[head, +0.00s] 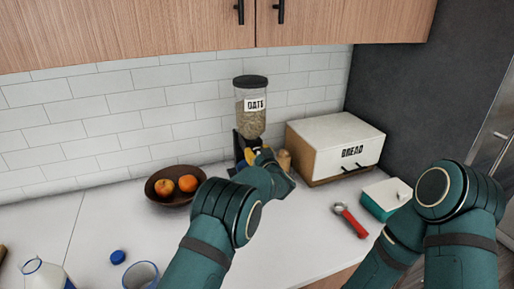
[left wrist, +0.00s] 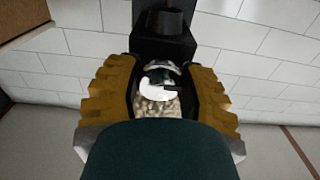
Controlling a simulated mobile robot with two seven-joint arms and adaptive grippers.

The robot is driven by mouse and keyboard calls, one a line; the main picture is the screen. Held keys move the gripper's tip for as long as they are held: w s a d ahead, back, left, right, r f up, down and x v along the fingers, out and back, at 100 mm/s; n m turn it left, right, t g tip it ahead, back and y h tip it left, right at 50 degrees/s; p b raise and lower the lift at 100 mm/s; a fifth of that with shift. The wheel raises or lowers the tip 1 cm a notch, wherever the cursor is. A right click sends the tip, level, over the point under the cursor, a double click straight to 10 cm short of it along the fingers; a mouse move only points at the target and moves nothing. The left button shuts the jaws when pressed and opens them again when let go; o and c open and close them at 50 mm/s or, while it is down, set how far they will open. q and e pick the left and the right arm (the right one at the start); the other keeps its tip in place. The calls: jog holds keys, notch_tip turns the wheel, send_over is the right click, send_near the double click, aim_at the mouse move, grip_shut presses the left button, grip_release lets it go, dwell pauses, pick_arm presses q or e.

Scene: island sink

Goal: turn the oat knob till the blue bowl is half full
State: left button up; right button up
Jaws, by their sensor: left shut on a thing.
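The dispenser (head: 251,116) stands against the tiled wall, with a dark lid, a clear hopper of beige grains and a white label whose small letters are hard to read. My left gripper (head: 264,156) is at the dispenser's front, below the hopper. In the left wrist view, its yellow fingers (left wrist: 160,92) are shut on the shiny knob (left wrist: 160,86), one on each side. Grains show beside the knob. My right gripper is out of view; only my right arm shows.
A brown bowl (head: 158,193) of orange fruit stands left of my left arm. A bread box (head: 336,150) is right of the dispenser. A red-handled utensil (head: 350,221) and a green, white-lidded box (head: 385,200) lie right.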

pick_arm(q)
jog(key=shift+m+p, duration=0.6)
jog(key=shift+m, duration=0.5)
jog(key=o, duration=1.2)
jog(key=shift+s, duration=0.1)
jog(key=v, duration=1.1)
jog(key=shift+s+d, duration=0.2)
jog(key=shift+s, duration=0.15)
jog(key=shift+a+f, duration=0.1)
